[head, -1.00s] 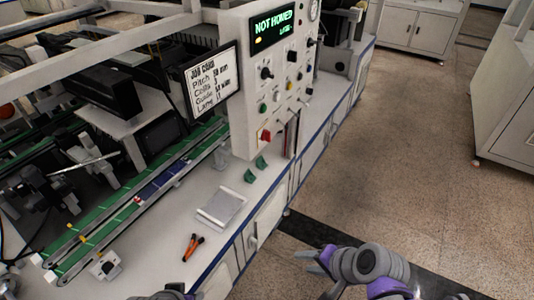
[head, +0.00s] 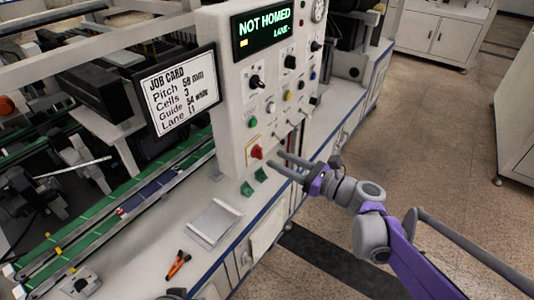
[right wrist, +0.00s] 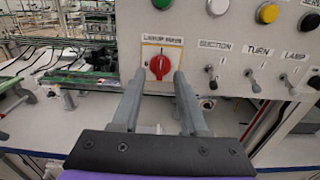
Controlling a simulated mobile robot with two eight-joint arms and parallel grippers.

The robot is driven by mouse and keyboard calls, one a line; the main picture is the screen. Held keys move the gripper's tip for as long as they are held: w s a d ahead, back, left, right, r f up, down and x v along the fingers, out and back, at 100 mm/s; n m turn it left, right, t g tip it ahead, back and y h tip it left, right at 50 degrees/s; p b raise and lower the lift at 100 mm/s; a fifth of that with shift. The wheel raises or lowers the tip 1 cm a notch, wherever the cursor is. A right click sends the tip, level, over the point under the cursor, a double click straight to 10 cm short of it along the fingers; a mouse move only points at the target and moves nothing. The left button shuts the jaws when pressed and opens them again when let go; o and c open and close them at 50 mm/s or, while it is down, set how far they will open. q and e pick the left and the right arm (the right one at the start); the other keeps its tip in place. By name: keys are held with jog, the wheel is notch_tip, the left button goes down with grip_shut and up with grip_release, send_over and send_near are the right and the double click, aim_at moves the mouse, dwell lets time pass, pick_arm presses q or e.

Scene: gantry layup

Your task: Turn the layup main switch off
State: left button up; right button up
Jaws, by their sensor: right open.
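The layup main switch is a red rotary knob (head: 257,152) low on the white control panel (head: 229,100). In the right wrist view the red knob (right wrist: 160,66) sits on a pale plate under a label, with its grip ridge close to upright. My right gripper (head: 283,163) is open and empty just in front of the panel. In the right wrist view its two fingers (right wrist: 158,85) point at the panel, one either side of the knob's lower part. I cannot tell whether they touch it. My left gripper is not seen clearly; only a dark bit of my arm shows at the bottom edge.
The display (head: 261,30) reads NOT HOMED. Toggle switches marked SUCTION (right wrist: 212,80), TURN and LAMP stand right of the knob, below round buttons. A job card (head: 180,90) hangs at left. A grey tray (head: 214,222) and orange-handled tool (head: 178,264) lie on the bench.

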aim_at(262, 152)
jog(key=shift+x, duration=2.4)
grip_shut()
